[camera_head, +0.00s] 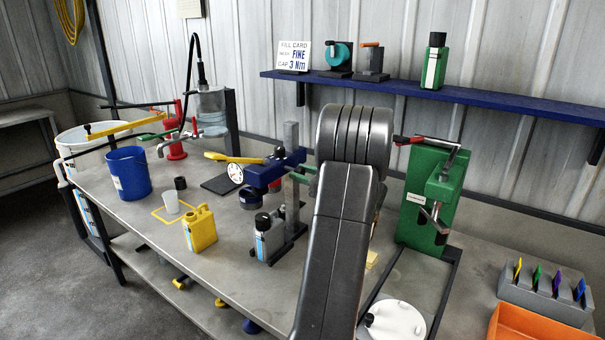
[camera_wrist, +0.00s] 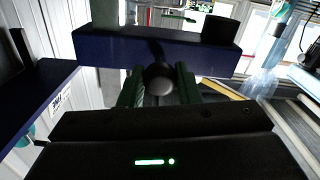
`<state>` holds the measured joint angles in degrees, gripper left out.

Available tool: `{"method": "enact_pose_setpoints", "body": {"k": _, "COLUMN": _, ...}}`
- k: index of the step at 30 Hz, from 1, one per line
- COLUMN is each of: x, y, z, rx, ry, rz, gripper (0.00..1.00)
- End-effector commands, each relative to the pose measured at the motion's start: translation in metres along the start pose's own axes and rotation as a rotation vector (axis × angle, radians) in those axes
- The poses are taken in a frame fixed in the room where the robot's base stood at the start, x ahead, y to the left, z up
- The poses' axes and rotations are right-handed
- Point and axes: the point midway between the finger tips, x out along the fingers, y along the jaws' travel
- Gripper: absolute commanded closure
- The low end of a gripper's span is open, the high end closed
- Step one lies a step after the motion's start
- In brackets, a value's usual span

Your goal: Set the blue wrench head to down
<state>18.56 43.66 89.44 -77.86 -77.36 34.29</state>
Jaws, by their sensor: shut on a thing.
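The blue wrench head (camera_head: 266,174) sits on a grey upright column (camera_head: 291,135), high above the table, with a white dial at its left end. A bottle with a black cap (camera_head: 264,238) stands below it on the column's dark base. In the wrist view the blue head (camera_wrist: 190,55) spans the top as a dark blue beam, with a round black knob (camera_wrist: 158,76) in front of it. My gripper (camera_wrist: 158,92) has its green fingers shut on both sides of this knob. In the head view my arm hides most of my gripper.
A yellow jug (camera_head: 200,230), a clear cup (camera_head: 171,203) and a blue bucket (camera_head: 128,174) stand to the left. A green press (camera_head: 432,190) stands to the right of my arm. A blue shelf (camera_head: 450,98) runs along the wall behind.

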Motion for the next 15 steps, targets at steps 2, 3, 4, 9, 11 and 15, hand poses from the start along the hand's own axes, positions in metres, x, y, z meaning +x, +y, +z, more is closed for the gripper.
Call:
{"method": "enact_pose_setpoints", "body": {"k": 2, "x": 0.000, "y": -0.003, "z": 0.014, "rx": 0.001, "ry": -0.001, "rz": -0.001, "gripper": 1.00}}
{"method": "enact_pose_setpoints", "body": {"k": 3, "x": 0.000, "y": -0.004, "z": 0.021, "rx": 0.001, "ry": -0.001, "rz": -0.001, "gripper": 1.00}}
{"method": "enact_pose_setpoints", "body": {"k": 4, "x": 0.000, "y": -0.005, "z": 0.027, "rx": 0.001, "ry": -0.001, "rz": -0.001, "gripper": 1.00}}
{"method": "enact_pose_setpoints", "body": {"k": 9, "x": 0.000, "y": -0.013, "z": 0.062, "rx": 0.002, "ry": -0.001, "rz": -0.001, "gripper": 1.00}}
{"method": "enact_pose_setpoints", "body": {"k": 11, "x": 0.000, "y": -0.015, "z": 0.073, "rx": 0.002, "ry": -0.001, "rz": -0.001, "gripper": 1.00}}
{"method": "enact_pose_setpoints", "body": {"k": 15, "x": 0.000, "y": -0.017, "z": 0.085, "rx": 0.001, "ry": -0.001, "rz": 0.000, "gripper": 1.00}}
